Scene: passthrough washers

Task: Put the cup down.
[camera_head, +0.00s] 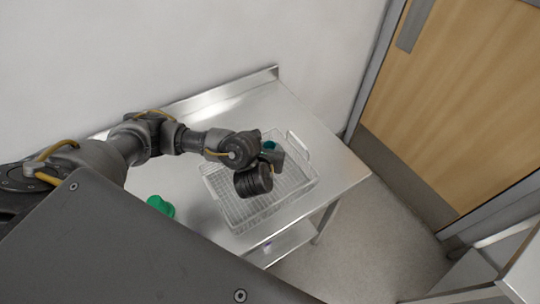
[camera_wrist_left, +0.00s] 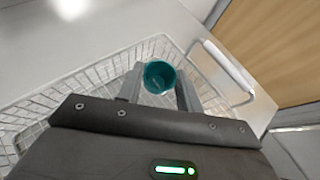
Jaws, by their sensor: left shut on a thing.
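A teal cup (camera_wrist_left: 159,77) sits between the two fingers of my left gripper (camera_wrist_left: 158,88) in the left wrist view, its open mouth facing the camera. The gripper is shut on it. In the head view a small part of the cup (camera_head: 269,146) shows past my left wrist, and the gripper (camera_head: 272,155) is mostly hidden by it. The cup is over a wire basket (camera_head: 236,217) on the metal table (camera_head: 318,140). I cannot tell whether the cup touches the basket floor. My right gripper is not in view.
A green object (camera_head: 160,205) stands on the table to the left of the basket, partly hidden by my own body. The table is bare to the right of the basket. A wall is behind the table, and a wooden door (camera_head: 460,100) is at the right.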

